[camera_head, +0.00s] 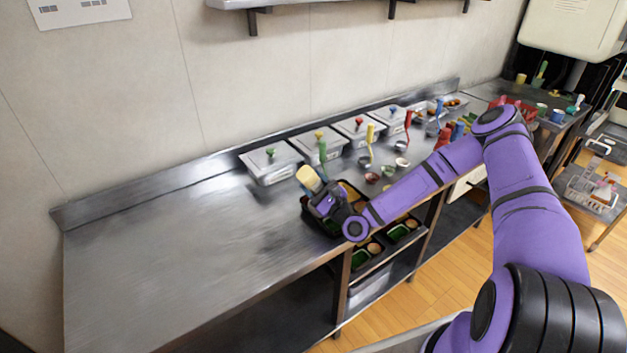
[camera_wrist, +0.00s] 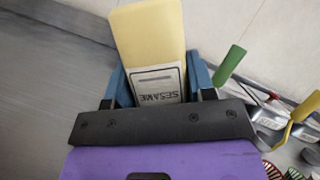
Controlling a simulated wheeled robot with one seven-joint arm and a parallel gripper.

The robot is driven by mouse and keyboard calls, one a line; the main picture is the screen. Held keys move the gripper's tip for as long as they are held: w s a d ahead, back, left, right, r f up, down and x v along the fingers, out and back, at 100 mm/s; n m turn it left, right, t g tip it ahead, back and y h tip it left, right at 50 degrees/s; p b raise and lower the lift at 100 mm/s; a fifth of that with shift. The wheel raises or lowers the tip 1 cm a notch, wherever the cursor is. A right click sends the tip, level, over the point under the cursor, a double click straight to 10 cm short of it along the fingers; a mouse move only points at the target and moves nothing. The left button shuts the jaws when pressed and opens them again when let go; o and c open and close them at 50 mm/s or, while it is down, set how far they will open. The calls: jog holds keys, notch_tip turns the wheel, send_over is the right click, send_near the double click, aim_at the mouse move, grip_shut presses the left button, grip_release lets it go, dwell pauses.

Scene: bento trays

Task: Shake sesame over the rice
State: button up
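My gripper (camera_wrist: 160,92) is shut on a pale yellow shaker (camera_wrist: 150,38) whose label reads SESAME. In the wrist view one blue finger is on each side of the shaker. In the head view the shaker (camera_head: 308,178) is tilted and held up over a black bento tray (camera_head: 309,212) on the steel counter. Orange and yellow food shows in part of that tray. My gripper and arm hide much of the tray, and I cannot make out its rice.
Lidded steel containers (camera_head: 271,162) with coloured knobs line the wall. Upright coloured handles, one of them green (camera_head: 323,151), and small bowls (camera_head: 372,178) stand right of the tray. More filled trays (camera_head: 366,254) sit on a shelf below. The counter's left part (camera_head: 170,260) is clear.

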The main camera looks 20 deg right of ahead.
aim_at(319, 179)
jog(key=shift+r, duration=1.65)
jog(key=shift+r, duration=3.5)
jog(key=n+g, duration=0.1)
jog(key=n, duration=0.1)
jog(key=n+g+y, duration=0.1)
jog(key=n, duration=0.2)
jog(key=r+n+g, duration=0.1)
jog(key=n, duration=0.2)
jog(key=shift+y, duration=0.4)
jog(key=n+g, duration=0.1)
jog(key=n, duration=0.3)
jog(key=shift+r+g, duration=0.3)
jog(key=shift+g, duration=0.1)
